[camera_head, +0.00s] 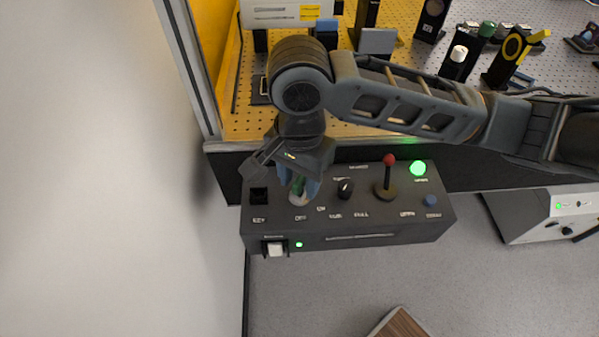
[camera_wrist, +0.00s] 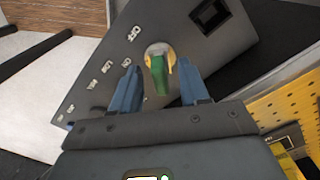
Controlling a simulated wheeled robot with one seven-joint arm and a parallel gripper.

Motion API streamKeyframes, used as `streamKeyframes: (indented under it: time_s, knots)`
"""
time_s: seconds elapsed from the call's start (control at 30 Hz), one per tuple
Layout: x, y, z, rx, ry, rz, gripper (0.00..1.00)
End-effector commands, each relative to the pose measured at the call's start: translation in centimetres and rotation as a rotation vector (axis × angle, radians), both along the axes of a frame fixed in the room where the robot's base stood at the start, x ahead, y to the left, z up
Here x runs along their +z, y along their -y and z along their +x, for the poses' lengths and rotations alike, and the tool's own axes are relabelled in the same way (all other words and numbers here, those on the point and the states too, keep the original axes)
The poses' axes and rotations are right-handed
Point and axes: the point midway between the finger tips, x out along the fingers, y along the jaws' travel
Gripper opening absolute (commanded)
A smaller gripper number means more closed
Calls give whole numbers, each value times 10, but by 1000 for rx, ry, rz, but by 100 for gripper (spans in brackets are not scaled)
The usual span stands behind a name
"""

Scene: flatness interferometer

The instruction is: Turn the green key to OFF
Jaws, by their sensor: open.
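The green key (camera_head: 298,186) stands on a round pale collar on the dark control panel (camera_head: 385,222), left of the middle in the head view. In the wrist view the green key (camera_wrist: 158,74) shows between my two blue fingertips. My gripper (camera_head: 300,187) is over the key with its jaws open. In the wrist view my gripper (camera_wrist: 158,85) has a finger on each side of the key, with visible gaps.
The panel also bears a black knob (camera_head: 345,188), a red-topped lever (camera_head: 388,175), a lit green lamp (camera_head: 418,168), a blue button (camera_head: 431,201) and a white switch (camera_head: 275,249). A perforated table (camera_head: 255,122) with optics stands behind. A white wall is at left.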

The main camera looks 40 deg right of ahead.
Motion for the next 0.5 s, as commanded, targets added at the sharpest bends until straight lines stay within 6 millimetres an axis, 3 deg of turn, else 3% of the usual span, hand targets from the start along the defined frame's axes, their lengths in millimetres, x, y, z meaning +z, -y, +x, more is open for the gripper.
streamKeyframes:
  time_s: [0.07, 0.5]
  knots:
    - [0, 0, 0, 0, 0, 0, 42]
    - [0, 0, 0, 0, 1, 0, 0]
